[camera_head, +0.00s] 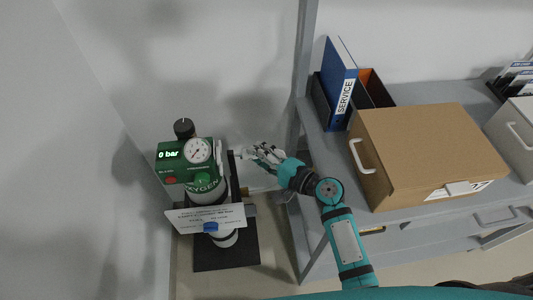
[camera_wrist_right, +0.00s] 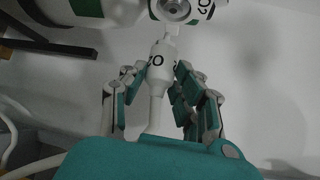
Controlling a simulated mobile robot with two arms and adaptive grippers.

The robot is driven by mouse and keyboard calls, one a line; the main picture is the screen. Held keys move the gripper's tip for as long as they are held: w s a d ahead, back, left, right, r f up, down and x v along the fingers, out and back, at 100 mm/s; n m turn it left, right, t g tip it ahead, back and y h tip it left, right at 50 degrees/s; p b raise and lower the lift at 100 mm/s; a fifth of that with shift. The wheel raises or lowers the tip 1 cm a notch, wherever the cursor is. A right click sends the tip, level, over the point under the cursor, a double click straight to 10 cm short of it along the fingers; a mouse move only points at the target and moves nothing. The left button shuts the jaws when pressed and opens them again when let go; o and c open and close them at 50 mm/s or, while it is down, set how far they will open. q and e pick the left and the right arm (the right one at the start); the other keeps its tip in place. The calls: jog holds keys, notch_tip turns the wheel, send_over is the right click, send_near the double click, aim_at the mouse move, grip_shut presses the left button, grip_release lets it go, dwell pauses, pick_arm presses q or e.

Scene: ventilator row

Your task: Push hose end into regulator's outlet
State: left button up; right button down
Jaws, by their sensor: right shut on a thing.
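The green regulator (camera_head: 188,162) sits on top of an upright cylinder (camera_head: 208,196) at the left of the head view. My right gripper (camera_head: 252,153) is just right of the regulator. In the wrist view it is shut on the white hose end (camera_wrist_right: 158,75), with fingers on both sides. The hose end's narrow tip points up at the round outlet (camera_wrist_right: 175,9). Tip and outlet meet or nearly meet in the picture; I cannot tell whether it is inserted. My left gripper is not in view.
A printed card (camera_head: 205,218) hangs at the cylinder's front, above a dark base plate (camera_head: 226,258). A grey post and shelf stand to the right, with a cardboard box (camera_head: 428,150) and a blue SERVICE binder (camera_head: 340,80). A wall is close on the left.

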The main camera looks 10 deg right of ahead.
jog(key=shift+a, duration=1)
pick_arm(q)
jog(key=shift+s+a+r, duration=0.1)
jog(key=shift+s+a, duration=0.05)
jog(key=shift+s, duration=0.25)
pick_arm(e)
jog(key=shift+a, duration=0.1)
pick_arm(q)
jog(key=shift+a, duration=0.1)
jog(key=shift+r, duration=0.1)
pick_arm(e)
jog(key=shift+s+a+r, duration=0.1)
jog(key=shift+a, duration=0.1)
pick_arm(q)
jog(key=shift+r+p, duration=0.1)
jog(key=shift+p, duration=0.2)
pick_arm(e)
jog(key=shift+a, duration=1.15)
jog(key=shift+s+a, duration=0.1)
jog(key=shift+a, duration=0.1)
jog(key=c, duration=0.9)
grip_release()
jog(key=shift+a, duration=0.2)
jog(key=shift+d, duration=0.15)
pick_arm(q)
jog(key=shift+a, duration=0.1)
pick_arm(e)
jog(key=shift+d, duration=0.15)
